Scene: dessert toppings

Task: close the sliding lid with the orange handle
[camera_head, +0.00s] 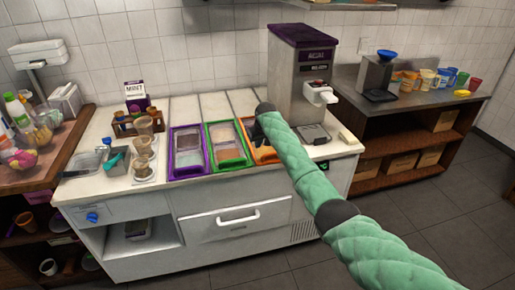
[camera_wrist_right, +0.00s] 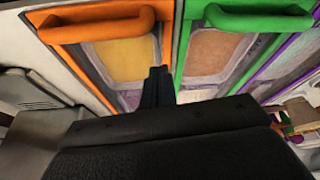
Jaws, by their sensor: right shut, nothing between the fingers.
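The orange-framed sliding lid (camera_wrist_right: 168,42) lies at the right end of a row of topping bins in the head view, where my arm partly hides it. Its orange frame also shows in the head view (camera_head: 264,155). In the right wrist view its orange handle (camera_wrist_right: 95,24) spans the top left, with a yellowish window beside it. My right gripper (camera_wrist_right: 158,72) is shut and empty, its fingertips over the lid area near the border with the green lid, apart from the handle. I cannot tell how far the lid is open. My left gripper is not in view.
A green-framed lid (camera_head: 228,163) with a green handle (camera_wrist_right: 260,18) and a purple-framed lid (camera_head: 173,160) sit beside it. The acai machine (camera_head: 300,70) stands close on the right.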

